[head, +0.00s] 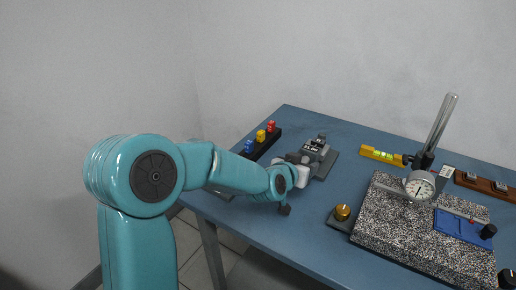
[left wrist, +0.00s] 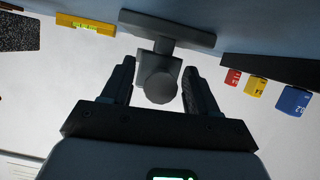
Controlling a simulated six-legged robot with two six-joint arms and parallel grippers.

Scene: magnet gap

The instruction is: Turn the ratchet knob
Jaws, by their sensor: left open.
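The ratchet knob (left wrist: 161,87) shows in the left wrist view as a grey, round end facing me, in front of a square grey block and a wide grey plate. My left gripper (left wrist: 159,66) is open, with one dark finger on each side of the knob. Gaps show between the fingers and the knob, and I see no clear contact. In the head view my left gripper (head: 297,161) is at the near left side of the grey device (head: 315,147) and hides the knob. My right gripper is not in view.
Blue, yellow and red blocks stand on a black rail (head: 262,146) behind my left arm. A brass knob (head: 342,212) stands on a small base to the right. A speckled stone plate (head: 385,228) carries a dial gauge (head: 419,186). A yellow level (head: 383,155) lies behind it.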

